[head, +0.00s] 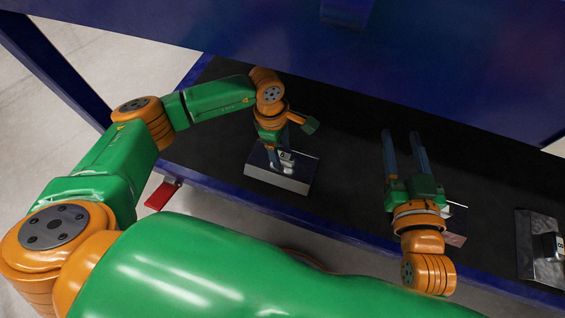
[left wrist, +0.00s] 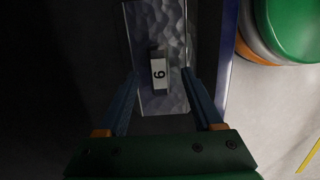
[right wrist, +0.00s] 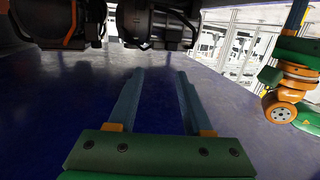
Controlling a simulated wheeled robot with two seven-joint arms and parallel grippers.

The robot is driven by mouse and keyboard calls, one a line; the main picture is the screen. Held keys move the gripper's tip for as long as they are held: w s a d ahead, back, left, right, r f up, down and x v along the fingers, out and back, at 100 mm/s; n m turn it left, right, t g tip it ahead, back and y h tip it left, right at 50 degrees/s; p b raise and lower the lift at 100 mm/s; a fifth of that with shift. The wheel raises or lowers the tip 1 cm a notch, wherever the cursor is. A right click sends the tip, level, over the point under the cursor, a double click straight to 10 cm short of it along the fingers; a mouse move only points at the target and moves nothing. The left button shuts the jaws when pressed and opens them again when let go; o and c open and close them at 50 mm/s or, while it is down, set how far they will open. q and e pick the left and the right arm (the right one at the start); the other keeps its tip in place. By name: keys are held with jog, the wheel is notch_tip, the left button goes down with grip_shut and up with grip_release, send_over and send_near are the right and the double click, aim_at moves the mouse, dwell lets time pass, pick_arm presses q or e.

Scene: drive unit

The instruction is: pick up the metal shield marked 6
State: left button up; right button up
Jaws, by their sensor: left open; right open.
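The metal shield marked 6 (head: 300,178) is a silver block lying on the dark belt near its front edge in the head view. In the left wrist view the shield (left wrist: 158,30) shows a hammered top with a white label (left wrist: 159,73). My left gripper (head: 277,158) points down over this shield, open and empty. In the left wrist view its fingers (left wrist: 160,72) straddle the shield's label end; I cannot tell whether they touch it. My right gripper (head: 402,134) is open and empty, its fingers pointing toward the back. They also show in the right wrist view (right wrist: 159,72).
Another metal piece (head: 457,222) is partly hidden beside my right gripper. A further labelled metal shield (head: 541,262) lies at the far right. A blue rail (head: 340,231) edges the belt (head: 345,180). Dark motor-like units (right wrist: 160,25) show at the top of the right wrist view.

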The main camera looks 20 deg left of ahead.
pick_arm(q)
notch_tip(320, 180, down, 2)
jog(key=shift+d+f+b, duration=0.15)
jog(key=shift+f+b, duration=0.05)
jog(key=shift+b, duration=0.2)
grip_shut()
pick_arm(e)
notch_tip(320, 180, up, 7)
jog(key=t+y, duration=0.1)
jog(key=t, duration=0.3)
jog(key=shift+s+a+r+n+y, duration=0.2)
jog(key=shift+s+a+n+y, duration=0.1)
jog(key=shift+a+y, duration=0.15)
